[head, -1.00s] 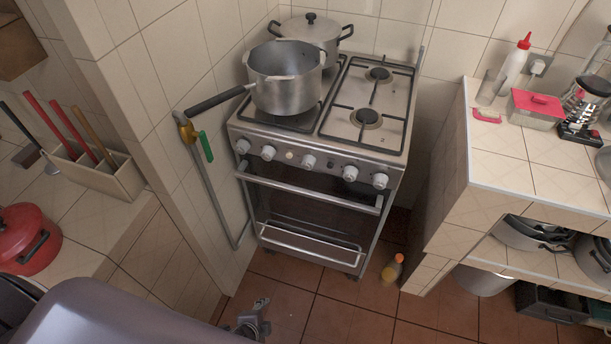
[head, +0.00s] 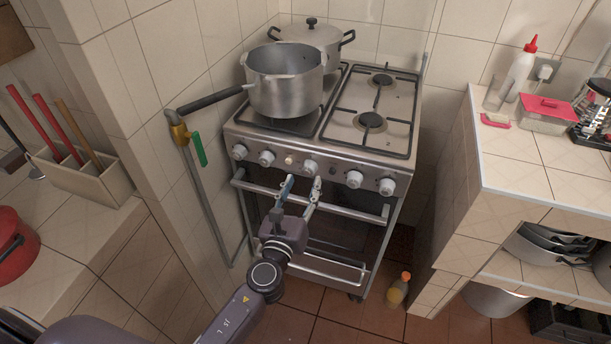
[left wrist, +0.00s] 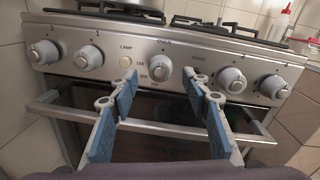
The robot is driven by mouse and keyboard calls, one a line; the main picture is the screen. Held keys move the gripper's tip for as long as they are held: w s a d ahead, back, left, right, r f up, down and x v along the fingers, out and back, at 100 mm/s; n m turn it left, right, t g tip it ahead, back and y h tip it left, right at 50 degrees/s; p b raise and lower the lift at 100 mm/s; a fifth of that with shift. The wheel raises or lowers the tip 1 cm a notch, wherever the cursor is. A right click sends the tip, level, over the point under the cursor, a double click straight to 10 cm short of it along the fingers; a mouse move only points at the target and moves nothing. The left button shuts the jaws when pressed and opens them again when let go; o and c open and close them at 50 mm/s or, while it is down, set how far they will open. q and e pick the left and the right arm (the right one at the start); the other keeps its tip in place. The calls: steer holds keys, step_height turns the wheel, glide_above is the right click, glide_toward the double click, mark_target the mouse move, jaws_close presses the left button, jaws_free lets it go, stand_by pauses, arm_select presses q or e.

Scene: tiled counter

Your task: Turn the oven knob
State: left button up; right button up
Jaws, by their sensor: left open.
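The oven's front panel carries a row of grey-white knobs. The middle oven knob (head: 311,167) also shows in the left wrist view (left wrist: 160,67), beside temperature-like markings. My left gripper (head: 302,183) is open and empty in front of the panel, its fingertips just below this knob in the head view. In the left wrist view its blue-padded fingers (left wrist: 160,76) stand apart, with the knob between their tips in the picture. I cannot tell whether the tips reach around it or touch it. My right gripper is not in view.
The oven door handle (head: 330,205) runs below the knobs, close under my gripper. A pot (head: 285,92) with a long handle stands on the stove. A gas pipe with a green-lever valve (head: 199,150) is at the left wall. A bottle (head: 398,290) stands on the floor.

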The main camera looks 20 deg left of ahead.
mark_target(307, 173)
arm_select(q)
steer(key=shift+w, duration=1.85)
steer(key=c, duration=1.2)
